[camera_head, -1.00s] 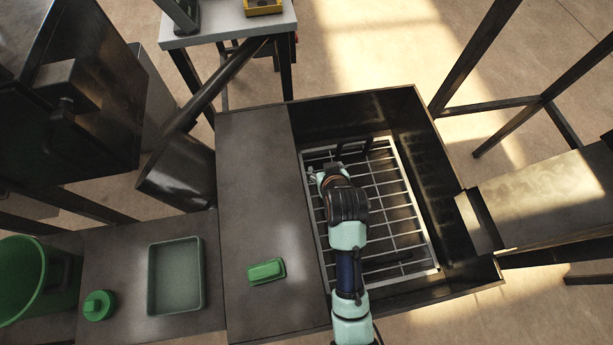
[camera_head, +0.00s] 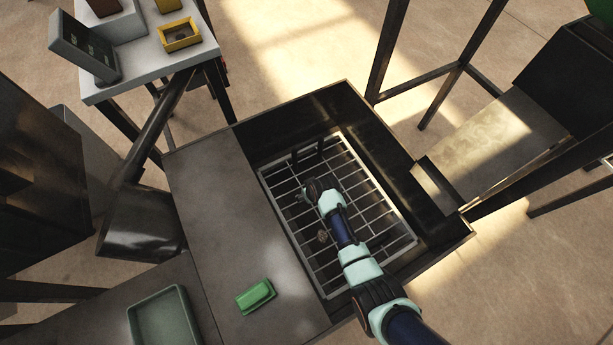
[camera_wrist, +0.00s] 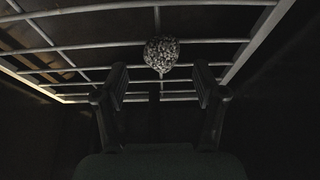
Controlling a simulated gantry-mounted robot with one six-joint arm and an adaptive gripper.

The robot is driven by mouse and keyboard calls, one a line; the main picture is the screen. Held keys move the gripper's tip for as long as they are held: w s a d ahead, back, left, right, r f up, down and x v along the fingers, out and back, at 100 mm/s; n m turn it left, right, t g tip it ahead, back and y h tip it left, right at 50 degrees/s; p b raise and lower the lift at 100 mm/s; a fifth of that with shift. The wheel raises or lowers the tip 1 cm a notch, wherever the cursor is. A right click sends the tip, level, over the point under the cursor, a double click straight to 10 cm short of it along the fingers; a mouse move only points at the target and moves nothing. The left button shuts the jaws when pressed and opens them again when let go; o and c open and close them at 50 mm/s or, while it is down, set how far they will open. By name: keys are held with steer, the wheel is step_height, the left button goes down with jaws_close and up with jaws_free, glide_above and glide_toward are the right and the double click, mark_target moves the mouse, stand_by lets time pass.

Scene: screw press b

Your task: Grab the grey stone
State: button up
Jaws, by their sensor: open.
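The grey stone (camera_wrist: 161,54) is a rough, speckled, rounded lump in the wrist view, at the wire grate, ahead of and centred between my fingertips. My gripper (camera_wrist: 161,82) is open, with a finger on each side and nothing between them. The stone looks apart from both fingers. In the head view a small grey lump (camera_head: 322,236), likely this stone, shows at the grate just left of my arm. The gripper end (camera_head: 302,195) is low over the grate there, partly hidden by my wrist.
The wire grate (camera_head: 283,205) lies inside a dark, high-walled box (camera_head: 352,112). A flat metal top on its left holds a green block (camera_head: 256,296). A green tray (camera_head: 135,328) is at lower left. A white table (camera_head: 150,72) with a yellow box (camera_head: 180,36) stands at upper left.

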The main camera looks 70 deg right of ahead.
steer(key=b+x, duration=0.1)
steer(key=x, duration=0.2)
steer(key=shift+w, duration=0.1)
steer(key=c, duration=1.2)
steer(key=shift+o, duration=0.2)
steer(key=shift+r, duration=0.1)
step_height(320, 180, up, 20)
steer(key=p, duration=1.1)
